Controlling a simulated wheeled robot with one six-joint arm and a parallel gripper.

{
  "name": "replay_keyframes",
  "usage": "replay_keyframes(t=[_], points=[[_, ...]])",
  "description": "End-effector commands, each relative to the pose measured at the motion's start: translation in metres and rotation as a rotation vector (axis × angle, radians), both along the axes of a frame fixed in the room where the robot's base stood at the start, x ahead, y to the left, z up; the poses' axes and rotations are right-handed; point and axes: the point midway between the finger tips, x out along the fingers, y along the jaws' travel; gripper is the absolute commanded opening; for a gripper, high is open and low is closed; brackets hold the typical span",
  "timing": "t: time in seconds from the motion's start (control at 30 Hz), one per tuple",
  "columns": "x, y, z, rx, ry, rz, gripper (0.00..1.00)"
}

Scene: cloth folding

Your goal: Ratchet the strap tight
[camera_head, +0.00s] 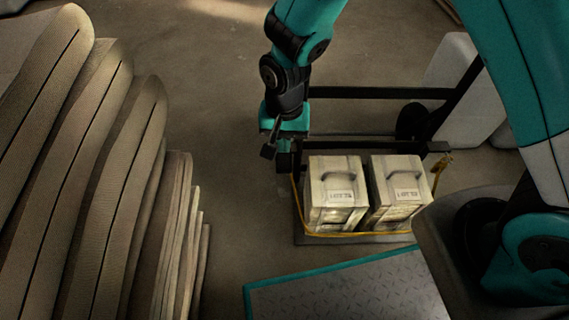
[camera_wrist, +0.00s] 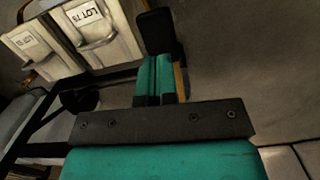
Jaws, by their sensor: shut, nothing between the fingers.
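Two pale crates, one on the left (camera_head: 335,190) and one on the right (camera_head: 398,190), stand side by side with handles and printed labels on top. In the wrist view they show at upper left, with a labelled crate (camera_wrist: 100,30) nearest. A yellow strap (camera_head: 362,234) runs low around their front and up at both ends. A bit of yellow (camera_wrist: 180,78) shows beside my fingers. My gripper (camera_head: 284,160) points down at the crates' left back corner, by the strap's left end; its fingers (camera_wrist: 157,60) are shut with nothing held. I cannot make out the ratchet clearly.
The crates stand on a low dark cart deck (camera_head: 310,240) with a black rail frame (camera_head: 370,93) behind. A teal-edged metal plate (camera_head: 350,290) lies in front. Stacked tan padded slabs (camera_head: 90,170) fill the left. Bare floor (camera_head: 205,110) lies between slabs and cart.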

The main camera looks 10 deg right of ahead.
Motion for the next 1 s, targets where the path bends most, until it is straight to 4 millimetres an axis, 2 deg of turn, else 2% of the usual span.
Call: replay_keyframes(t=[0.03,0.17,0.67,1.0], points=[[-0.001,0.0,-0.014,0.0,0.0,0.0,0.0],[-0.002,0.001,-0.023,0.0,0.0,0.0,0.0],[-0.003,0.001,-0.027,0.0,0.001,0.001,0.0],[-0.003,0.001,-0.063,-0.001,0.001,0.001,0.0]])
